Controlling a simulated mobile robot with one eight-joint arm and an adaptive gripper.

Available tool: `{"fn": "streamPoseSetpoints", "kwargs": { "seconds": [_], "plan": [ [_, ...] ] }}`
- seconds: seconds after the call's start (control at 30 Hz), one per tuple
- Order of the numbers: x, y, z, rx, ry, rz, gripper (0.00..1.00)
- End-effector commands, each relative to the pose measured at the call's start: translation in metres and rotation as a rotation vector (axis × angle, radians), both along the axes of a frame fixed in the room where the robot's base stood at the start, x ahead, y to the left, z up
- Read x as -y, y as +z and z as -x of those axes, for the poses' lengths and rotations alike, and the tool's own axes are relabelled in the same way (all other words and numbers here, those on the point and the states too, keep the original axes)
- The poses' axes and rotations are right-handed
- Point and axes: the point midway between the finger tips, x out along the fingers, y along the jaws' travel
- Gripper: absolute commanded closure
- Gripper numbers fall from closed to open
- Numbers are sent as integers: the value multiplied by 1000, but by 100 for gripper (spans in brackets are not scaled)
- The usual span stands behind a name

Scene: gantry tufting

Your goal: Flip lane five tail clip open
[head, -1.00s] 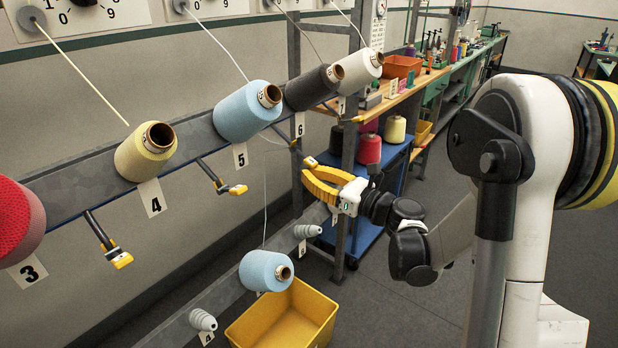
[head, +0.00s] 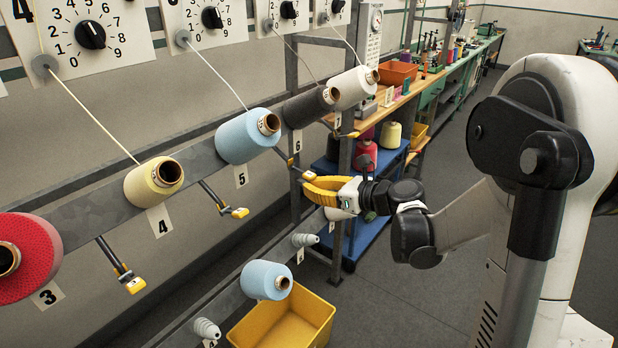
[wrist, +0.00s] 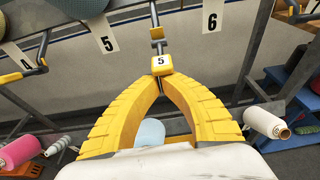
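In the head view the clip (head: 308,175) hangs from the rail, right of the blue cone (head: 245,137). My gripper (wrist: 161,80) has two curved yellow fingers whose tips come together right at the near edge of the clip. The gripper also shows in the head view (head: 305,185), just below the clip. The tips look shut; I cannot tell whether they touch the clip. No part of the clip is clearly between them.
Other yellow-ended clips hang from the rail, at lane 4 (head: 239,212) and lane 3 (head: 134,284). Below are a lower blue cone (head: 262,280) and a yellow bin (head: 275,325). A blue shelf rack (head: 365,235) stands behind my gripper. Grey floor is clear to the right.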

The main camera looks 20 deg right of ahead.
Motion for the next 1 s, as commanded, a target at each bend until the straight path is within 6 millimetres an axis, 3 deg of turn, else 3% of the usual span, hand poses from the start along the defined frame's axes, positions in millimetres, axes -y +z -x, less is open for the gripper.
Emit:
{"fn": "streamPoseSetpoints", "kwargs": {
  "seconds": [0.03,0.3,0.57,1.0],
  "plan": [
    [0,13,1,-32,1,24,100],
    [3,20,4,-199,1,144,100],
    [3,17,4,-194,1,140,100],
    [3,33,4,-193,1,139,100]
  ]
}}
